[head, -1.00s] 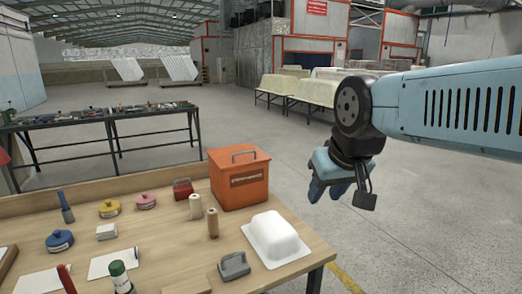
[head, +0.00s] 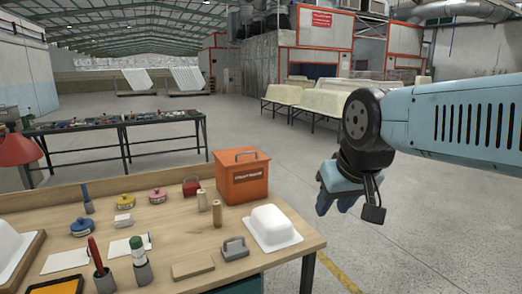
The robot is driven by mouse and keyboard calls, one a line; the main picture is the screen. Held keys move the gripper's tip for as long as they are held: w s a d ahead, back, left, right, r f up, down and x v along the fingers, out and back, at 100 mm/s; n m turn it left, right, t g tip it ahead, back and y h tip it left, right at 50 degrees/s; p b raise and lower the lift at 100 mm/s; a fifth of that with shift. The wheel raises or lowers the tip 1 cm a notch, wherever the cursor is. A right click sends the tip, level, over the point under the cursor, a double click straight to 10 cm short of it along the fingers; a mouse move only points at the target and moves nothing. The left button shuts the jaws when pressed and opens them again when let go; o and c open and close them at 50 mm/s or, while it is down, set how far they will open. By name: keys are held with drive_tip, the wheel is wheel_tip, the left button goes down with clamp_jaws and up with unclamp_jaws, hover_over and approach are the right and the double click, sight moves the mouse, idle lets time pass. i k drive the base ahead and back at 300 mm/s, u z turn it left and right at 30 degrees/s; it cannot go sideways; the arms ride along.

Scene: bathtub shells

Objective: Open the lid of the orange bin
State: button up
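The orange bin (head: 243,184) stands at the back right of the wooden workbench. Its lid (head: 241,160) lies shut on top and carries a grey bar handle (head: 247,154). A dark label shows on its front. My gripper (head: 335,206) hangs to the right of the bin, beyond the bench's right edge, pointing down with nothing near it. It is apart from the bin.
A white moulded shell (head: 272,228) lies in front of the bin, with a grey handled tool (head: 235,248) beside it. Open floor lies right of the bench.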

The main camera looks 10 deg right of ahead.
sight(240, 151)
drive_tip(key=u, duration=0.2)
drive_tip(key=i, duration=0.9)
drive_tip(key=z, duration=0.1)
